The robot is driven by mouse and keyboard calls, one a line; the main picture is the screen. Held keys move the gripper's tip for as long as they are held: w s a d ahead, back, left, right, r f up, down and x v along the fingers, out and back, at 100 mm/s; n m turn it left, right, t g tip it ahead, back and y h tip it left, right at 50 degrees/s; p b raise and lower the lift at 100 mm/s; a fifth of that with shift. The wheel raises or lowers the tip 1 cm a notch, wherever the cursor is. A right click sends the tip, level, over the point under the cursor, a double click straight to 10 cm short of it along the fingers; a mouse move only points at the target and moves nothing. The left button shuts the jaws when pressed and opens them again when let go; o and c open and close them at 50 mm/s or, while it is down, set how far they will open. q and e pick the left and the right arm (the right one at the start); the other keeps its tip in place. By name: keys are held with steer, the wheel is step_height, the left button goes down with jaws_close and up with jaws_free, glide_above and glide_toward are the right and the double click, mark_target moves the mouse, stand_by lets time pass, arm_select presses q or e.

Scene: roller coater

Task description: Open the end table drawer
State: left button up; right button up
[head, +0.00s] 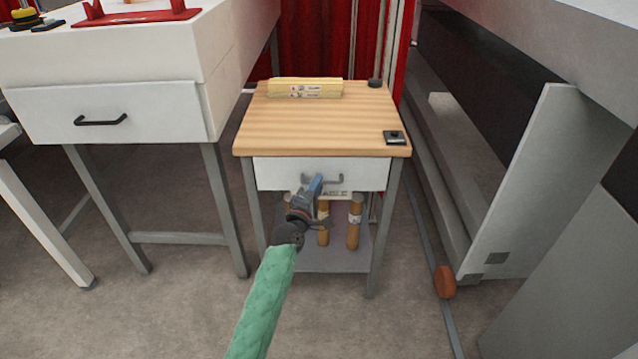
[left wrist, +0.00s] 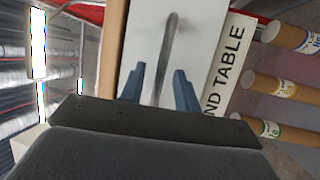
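The end table (head: 330,125) has a light wooden top and a white drawer (head: 270,173), which looks shut. Its grey bar handle (head: 336,180) sits on the drawer front and also shows in the left wrist view (left wrist: 169,45). My left gripper (head: 316,182) is at the drawer front, over the left part of the handle. In the left wrist view its blue fingers (left wrist: 158,72) are apart, with the handle lying in line with the gap between them. I cannot tell whether they touch it. My right gripper is not in view.
A yellow block stack (head: 305,88) and a small black item (head: 394,137) lie on the tabletop. Cardboard tubes (head: 354,225) stand below the drawer. A white table (head: 110,110) with its own drawer stands left, and a large grey machine (head: 530,180) stands right.

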arm_select(q)
steer(key=shift+x, duration=0.8)
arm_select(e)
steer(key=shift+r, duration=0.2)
arm_select(q)
jaws_close()
steer(key=shift+s, duration=0.1)
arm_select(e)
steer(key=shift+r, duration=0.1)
